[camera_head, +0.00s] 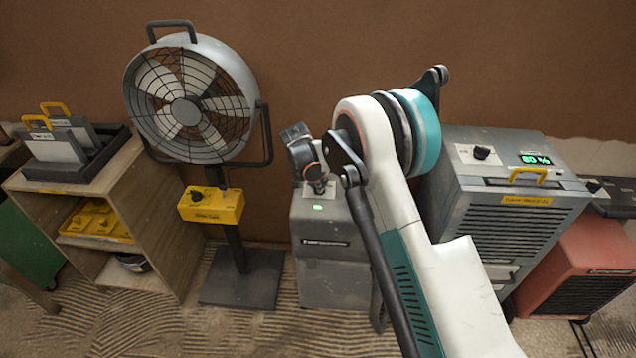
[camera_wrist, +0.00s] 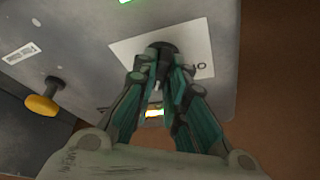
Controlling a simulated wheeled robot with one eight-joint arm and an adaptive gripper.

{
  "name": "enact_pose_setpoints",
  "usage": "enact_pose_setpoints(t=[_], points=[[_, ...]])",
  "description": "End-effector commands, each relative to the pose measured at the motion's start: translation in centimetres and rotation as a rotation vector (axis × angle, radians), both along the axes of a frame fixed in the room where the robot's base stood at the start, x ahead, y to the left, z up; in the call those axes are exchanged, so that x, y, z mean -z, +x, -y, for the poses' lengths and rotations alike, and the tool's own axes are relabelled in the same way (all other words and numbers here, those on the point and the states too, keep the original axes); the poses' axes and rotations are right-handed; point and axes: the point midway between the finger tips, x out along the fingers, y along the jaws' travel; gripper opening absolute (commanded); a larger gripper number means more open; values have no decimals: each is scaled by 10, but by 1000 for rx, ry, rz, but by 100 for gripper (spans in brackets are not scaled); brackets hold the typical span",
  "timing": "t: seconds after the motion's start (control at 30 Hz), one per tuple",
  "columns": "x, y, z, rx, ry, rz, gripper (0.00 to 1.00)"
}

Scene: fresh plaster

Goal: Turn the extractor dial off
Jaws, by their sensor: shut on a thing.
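The extractor is a grey box unit (camera_head: 335,268) standing at the wall in the middle of the head view. In the wrist view its grey panel (camera_wrist: 85,45) carries a white plate (camera_wrist: 200,38) with a black dial (camera_wrist: 161,47). My gripper (camera_wrist: 164,66) is shut on the dial, fingers on either side of it. The fingers hide much of the dial and its markings, so I cannot read its setting. In the head view my gripper (camera_head: 318,184) is at the top of the unit, and the dial is hard to make out there.
A fan (camera_head: 185,100) with a yellow box (camera_head: 212,206) stands left. A grey machine (camera_head: 500,190) with a lit green display stands right, beside a red unit (camera_head: 580,265).

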Motion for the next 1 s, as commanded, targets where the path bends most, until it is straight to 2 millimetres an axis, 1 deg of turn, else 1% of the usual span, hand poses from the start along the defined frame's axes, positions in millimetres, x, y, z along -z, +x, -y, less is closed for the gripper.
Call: enact_pose_setpoints(t=[1.0], points=[[0,0,6,-955,2,1,0]])
